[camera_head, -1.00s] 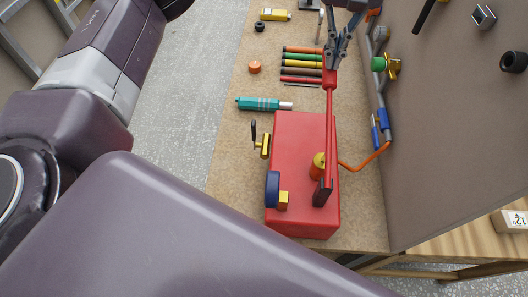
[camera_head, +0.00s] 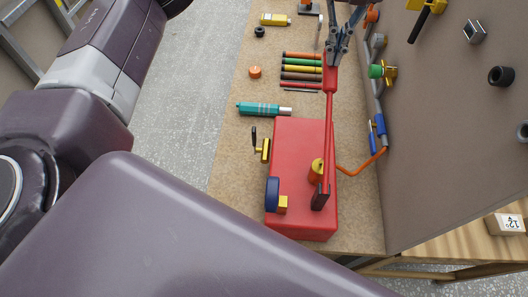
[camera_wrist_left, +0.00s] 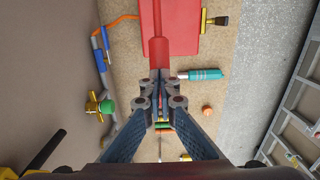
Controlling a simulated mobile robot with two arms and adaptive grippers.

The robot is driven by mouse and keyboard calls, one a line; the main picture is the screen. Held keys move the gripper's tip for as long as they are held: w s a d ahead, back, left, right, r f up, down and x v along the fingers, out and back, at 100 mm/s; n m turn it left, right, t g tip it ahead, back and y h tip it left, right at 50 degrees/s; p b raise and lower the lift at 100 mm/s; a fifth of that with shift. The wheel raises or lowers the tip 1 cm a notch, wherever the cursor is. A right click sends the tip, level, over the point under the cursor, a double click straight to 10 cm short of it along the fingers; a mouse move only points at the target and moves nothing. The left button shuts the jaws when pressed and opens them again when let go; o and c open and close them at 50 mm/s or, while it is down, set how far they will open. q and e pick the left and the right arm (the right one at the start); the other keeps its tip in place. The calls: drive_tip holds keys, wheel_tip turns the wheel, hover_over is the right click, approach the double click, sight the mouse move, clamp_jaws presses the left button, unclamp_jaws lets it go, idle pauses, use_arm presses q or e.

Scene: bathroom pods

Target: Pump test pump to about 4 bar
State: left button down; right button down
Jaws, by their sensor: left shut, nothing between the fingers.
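The red test pump (camera_head: 290,150) lies on the bench, with its long red lever handle (camera_head: 329,110) stretching away from me above it. A dark blue round gauge (camera_head: 272,194) is on its near left side; its face is turned from view, so no reading shows. My left gripper (camera_head: 335,62) is shut and empty at the far end of the handle, its fingertips against or just above the thick red grip; contact is unclear. In the left wrist view, the closed fingertips (camera_wrist_left: 160,84) overlap the end of the red handle (camera_wrist_left: 158,52). My right gripper is out of view.
An orange hose (camera_head: 356,170) runs from the pump to blue-valved piping (camera_head: 379,124) at the upright panel (camera_head: 440,140). A teal cylinder (camera_head: 262,108), several coloured rods (camera_head: 302,62) and an orange cap (camera_head: 255,72) lie left of the handle.

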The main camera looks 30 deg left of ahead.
use_arm(q)
wheel_tip(320, 180, down, 11)
drive_tip(key=b, duration=0.7)
wheel_tip(320, 180, up, 13)
drive_tip(key=p, duration=0.9)
hover_over(330, 71)
drive_tip(key=w, duration=0.2)
drive_tip(key=shift+s+a, duration=0.1)
drive_tip(key=shift+s, duration=0.1)
drive_tip(key=shift+f, duration=0.15)
drive_tip(key=shift+f, duration=0.1)
wheel_tip(330, 71, down, 6)
drive_tip(key=b, duration=0.4)
drive_tip(key=shift+f+b, duration=0.2)
drive_tip(key=shift+b, duration=0.1)
wheel_tip(330, 71, up, 7)
drive_tip(key=p, duration=0.5)
drive_tip(key=shift+f, duration=0.15)
